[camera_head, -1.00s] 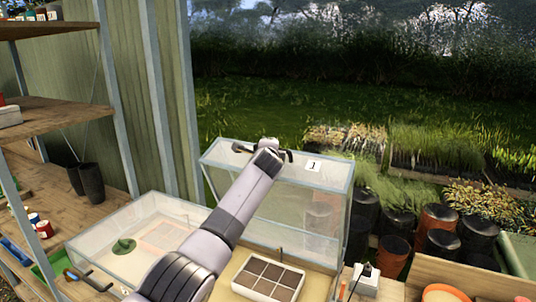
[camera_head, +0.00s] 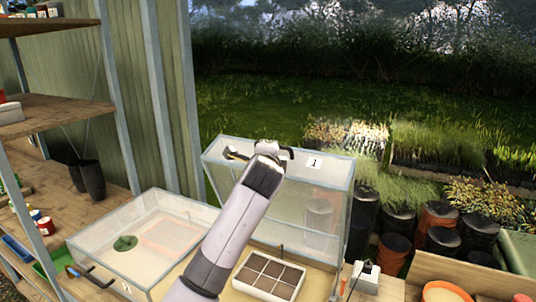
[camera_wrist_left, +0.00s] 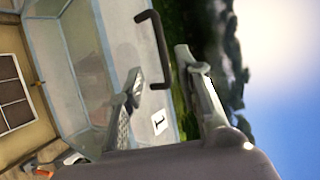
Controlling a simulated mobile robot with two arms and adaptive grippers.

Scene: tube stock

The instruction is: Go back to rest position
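The lid (camera_head: 300,215) with a label marked 1 (camera_head: 314,163) stands raised and clear-walled behind the seed tray. My left gripper (camera_head: 262,150) is at its upper edge, near a dark handle (camera_head: 232,153). In the left wrist view the gripper (camera_wrist_left: 160,65) has its two fingers spread apart, with the black handle (camera_wrist_left: 153,35) showing between and beyond them. Nothing is seen gripped. Whether a finger touches the handle, I cannot tell. My right gripper is in neither view.
A white tray with brown cells (camera_head: 268,276) sits under the raised lid. A second clear box (camera_head: 150,235), shut, with a dark handle (camera_head: 90,275), is to its left. Wooden shelves (camera_head: 50,112) stand at the far left, pots (camera_head: 396,220) at the right.

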